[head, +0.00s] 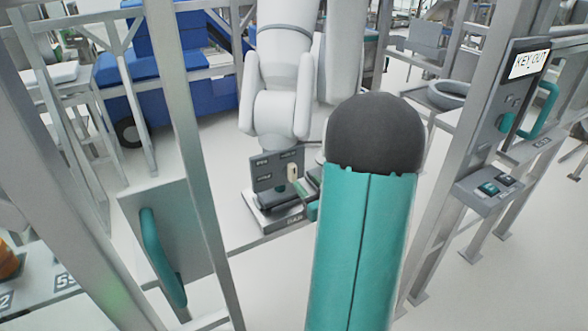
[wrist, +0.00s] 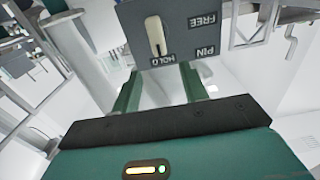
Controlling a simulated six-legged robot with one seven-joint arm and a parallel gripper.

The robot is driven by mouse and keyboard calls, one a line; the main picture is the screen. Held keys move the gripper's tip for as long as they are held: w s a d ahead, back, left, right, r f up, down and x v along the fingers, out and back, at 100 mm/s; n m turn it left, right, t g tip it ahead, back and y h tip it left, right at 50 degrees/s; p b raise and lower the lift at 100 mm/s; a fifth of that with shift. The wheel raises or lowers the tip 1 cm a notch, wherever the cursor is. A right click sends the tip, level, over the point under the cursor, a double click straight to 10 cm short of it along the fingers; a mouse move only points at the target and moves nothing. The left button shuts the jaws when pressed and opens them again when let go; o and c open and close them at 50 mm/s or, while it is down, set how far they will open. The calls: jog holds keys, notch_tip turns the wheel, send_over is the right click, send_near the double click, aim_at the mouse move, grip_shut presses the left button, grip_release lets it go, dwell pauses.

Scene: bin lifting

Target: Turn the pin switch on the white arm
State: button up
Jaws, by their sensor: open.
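The white arm (head: 283,75) stands upright in the middle of the head view. A dark grey switch panel (head: 264,174) sits low on it, with a cream pin switch (head: 292,172) at its right. In the wrist view the panel (wrist: 188,18) has the words FREE, PIN and HOLD upside down. The cream switch (wrist: 155,36) is a long lever with one end beside HOLD. My gripper (wrist: 160,74) is open, its two green fingers apart and empty. The fingertips are just short of the panel's edge in the picture, with the switch between their lines; contact cannot be told.
My teal arm link hides much of the centre right in the head view. Grey posts stand left and right. A grey door plate with a teal handle (head: 163,258) is at left. A KEY OUT panel (head: 528,64) and a button box (head: 489,189) are at right.

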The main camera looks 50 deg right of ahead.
aim_at(294, 169)
jog(key=x, duration=0.8)
jog(key=shift+w, duration=0.1)
jog(key=shift+c, duration=0.4)
grip_shut()
